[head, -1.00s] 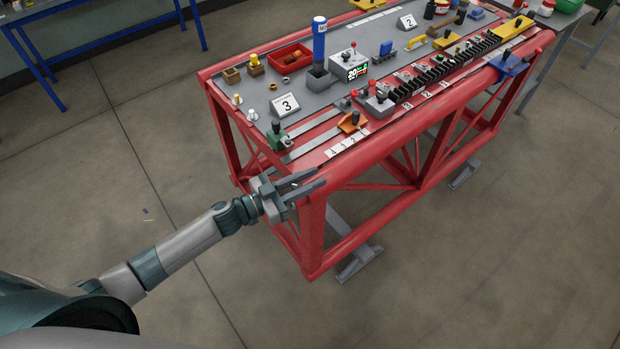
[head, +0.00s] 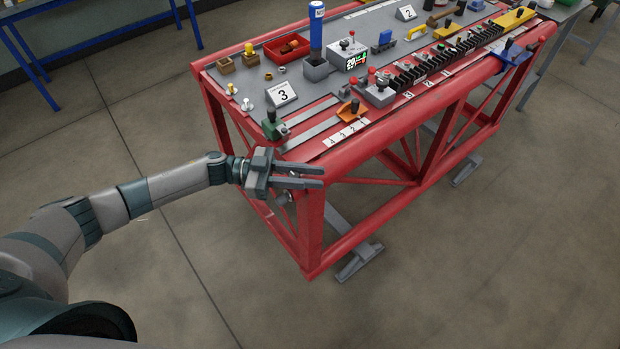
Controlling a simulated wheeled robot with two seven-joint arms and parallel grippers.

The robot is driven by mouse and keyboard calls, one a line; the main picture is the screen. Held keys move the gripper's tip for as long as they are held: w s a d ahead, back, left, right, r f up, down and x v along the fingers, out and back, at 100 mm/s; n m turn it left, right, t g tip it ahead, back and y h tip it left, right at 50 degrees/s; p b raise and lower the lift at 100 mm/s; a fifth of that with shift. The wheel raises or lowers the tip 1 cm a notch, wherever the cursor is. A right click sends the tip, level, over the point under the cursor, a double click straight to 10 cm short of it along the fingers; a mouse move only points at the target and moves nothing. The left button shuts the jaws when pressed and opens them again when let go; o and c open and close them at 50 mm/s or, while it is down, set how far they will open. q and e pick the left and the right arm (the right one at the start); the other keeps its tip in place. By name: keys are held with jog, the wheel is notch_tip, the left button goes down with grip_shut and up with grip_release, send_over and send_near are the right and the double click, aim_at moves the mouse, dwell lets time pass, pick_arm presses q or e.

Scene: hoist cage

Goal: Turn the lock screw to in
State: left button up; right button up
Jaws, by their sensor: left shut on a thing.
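My left gripper (head: 300,177) is at the near left corner of the red cage (head: 313,225), just below the top rail. Its two fingers point right and lie across the corner post. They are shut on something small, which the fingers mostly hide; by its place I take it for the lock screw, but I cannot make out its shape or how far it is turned. A small grey round part shows just under the fingers; I cannot tell what it belongs to. My right gripper is not in view.
On the cage's grey top stand a green block (head: 275,126), an orange block (head: 348,112), a card marked 3 (head: 282,93), a red tray (head: 283,52), a blue-topped cylinder (head: 316,30) and a display box (head: 349,55). The floor left of the cage is clear.

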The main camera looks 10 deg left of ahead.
pick_arm(q)
jog(key=shift+g, duration=0.4)
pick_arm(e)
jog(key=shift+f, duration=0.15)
pick_arm(q)
jog(key=o, duration=1)
jog(key=shift+s+a+f+b, duration=0.1)
jog(key=shift+a+b, duration=0.2)
jog(key=shift+a, duration=0.2)
jog(key=a, duration=0.1)
jog(key=a+b, duration=0.1)
jog(key=a, duration=0.1)
jog(key=a+b, duration=0.1)
jog(key=a, duration=0.1)
jog(key=shift+s+f, duration=0.1)
jog(key=shift+s, duration=0.15)
jog(key=s+a+b, duration=0.1)
jog(key=a+b, duration=0.2)
jog(key=a, duration=0.8)
jog(key=shift+a+r+b, duration=0.2)
jog(key=shift+b, duration=0.2)
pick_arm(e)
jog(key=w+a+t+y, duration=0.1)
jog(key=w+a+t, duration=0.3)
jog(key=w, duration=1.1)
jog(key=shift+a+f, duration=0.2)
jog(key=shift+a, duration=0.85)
